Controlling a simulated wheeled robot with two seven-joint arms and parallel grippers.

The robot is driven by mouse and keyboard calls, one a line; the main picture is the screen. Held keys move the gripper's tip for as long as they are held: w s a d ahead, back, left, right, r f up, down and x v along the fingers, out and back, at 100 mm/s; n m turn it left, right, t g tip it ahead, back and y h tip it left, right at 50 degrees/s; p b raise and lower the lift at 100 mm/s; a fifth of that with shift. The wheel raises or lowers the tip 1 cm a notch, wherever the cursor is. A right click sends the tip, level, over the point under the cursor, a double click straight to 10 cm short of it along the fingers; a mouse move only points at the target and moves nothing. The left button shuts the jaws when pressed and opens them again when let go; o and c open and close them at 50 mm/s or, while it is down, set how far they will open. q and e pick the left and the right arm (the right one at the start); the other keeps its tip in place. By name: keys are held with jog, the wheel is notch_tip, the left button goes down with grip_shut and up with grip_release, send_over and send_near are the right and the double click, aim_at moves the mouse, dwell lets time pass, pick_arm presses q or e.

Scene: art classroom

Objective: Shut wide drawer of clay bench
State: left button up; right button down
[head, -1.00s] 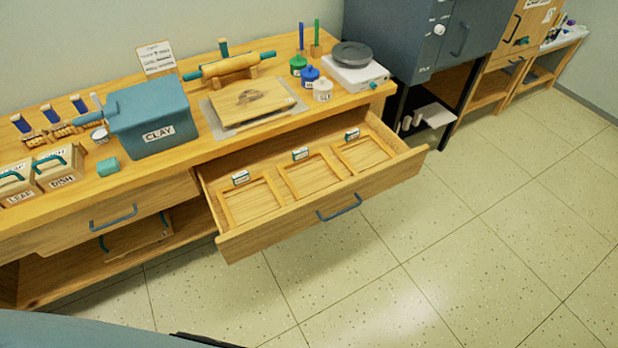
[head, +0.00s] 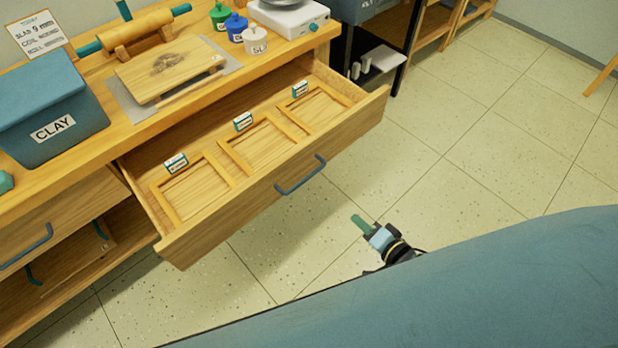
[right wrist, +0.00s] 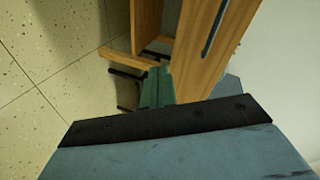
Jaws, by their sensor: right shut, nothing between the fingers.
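The wide drawer (head: 262,205) of the clay bench (head: 128,143) is pulled well out in the head view. It has a blue-grey bar handle (head: 300,175) on its front and framed, labelled sections inside that look empty. My right gripper (head: 357,219) is in front of the drawer, to the right of and below the handle in the picture, apart from it. Its green fingers are shut and empty; they also show in the right wrist view (right wrist: 157,88), with wooden furniture beyond them. My left gripper is out of view.
A blue clay bin (head: 50,115), a wooden board (head: 172,68), a rolling pin (head: 135,32) and small lidded jars stand on the bench top. A narrower drawer (head: 60,220) to the left is closed. The tiled floor (head: 440,150) right of the drawer is clear.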

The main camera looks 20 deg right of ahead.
notch_tip(320, 180, up, 8)
jog(key=w+a+m+t+y+b, duration=0.2)
jog(key=w+a+m+t+y, duration=0.1)
jog(key=b, duration=0.3)
send_near(301, 159)
jog(key=x, duration=0.5)
jog(key=shift+w, duration=0.1)
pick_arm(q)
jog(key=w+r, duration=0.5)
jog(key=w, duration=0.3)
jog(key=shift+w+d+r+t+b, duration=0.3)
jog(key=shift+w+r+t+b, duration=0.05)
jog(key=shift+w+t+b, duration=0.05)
pick_arm(e)
jog(key=shift+x, duration=0.85)
jog(key=shift+w, duration=0.1)
